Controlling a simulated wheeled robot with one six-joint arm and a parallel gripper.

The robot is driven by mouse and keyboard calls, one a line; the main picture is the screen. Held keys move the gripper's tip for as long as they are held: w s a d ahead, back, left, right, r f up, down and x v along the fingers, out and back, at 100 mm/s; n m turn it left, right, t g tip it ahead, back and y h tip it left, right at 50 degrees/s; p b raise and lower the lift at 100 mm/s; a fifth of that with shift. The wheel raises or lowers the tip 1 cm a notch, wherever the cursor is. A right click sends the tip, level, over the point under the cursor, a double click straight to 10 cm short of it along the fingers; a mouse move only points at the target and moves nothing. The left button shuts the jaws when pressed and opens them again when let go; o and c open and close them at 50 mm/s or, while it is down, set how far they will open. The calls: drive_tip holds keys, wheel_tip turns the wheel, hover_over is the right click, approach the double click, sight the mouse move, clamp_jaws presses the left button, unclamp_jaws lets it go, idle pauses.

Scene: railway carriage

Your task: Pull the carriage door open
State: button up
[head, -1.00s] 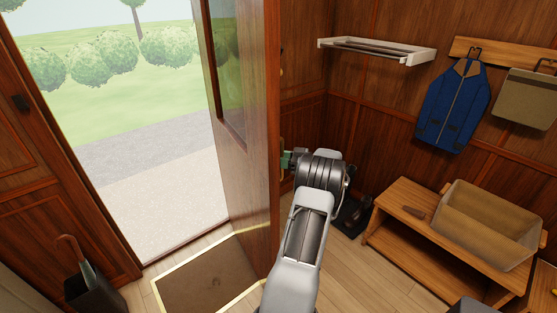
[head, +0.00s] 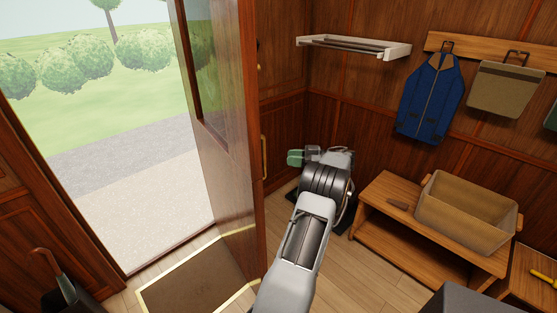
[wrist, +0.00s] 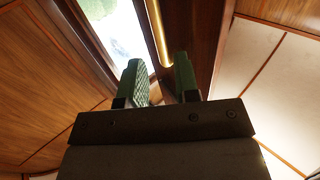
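The wooden carriage door (head: 238,180) stands swung wide into the carriage, with the doorway to its left open onto gravel and grass. A brass bar handle (head: 264,157) is on the door's right-hand face. My gripper (head: 298,157) is to the right of the handle, with a visible gap between them. In the wrist view my gripper (wrist: 158,72) has its two green fingers apart with nothing between them. The brass handle (wrist: 158,35) shows beyond the fingertips there.
A doormat (head: 190,285) lies at the threshold. An umbrella stand (head: 75,295) is at the lower left. A wooden bench (head: 400,215) bearing a crate (head: 462,220) stands to the right. A wall rack (head: 352,46) and blue jacket (head: 428,95) are behind.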

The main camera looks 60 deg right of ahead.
drive_tip(key=shift+v, duration=1.65)
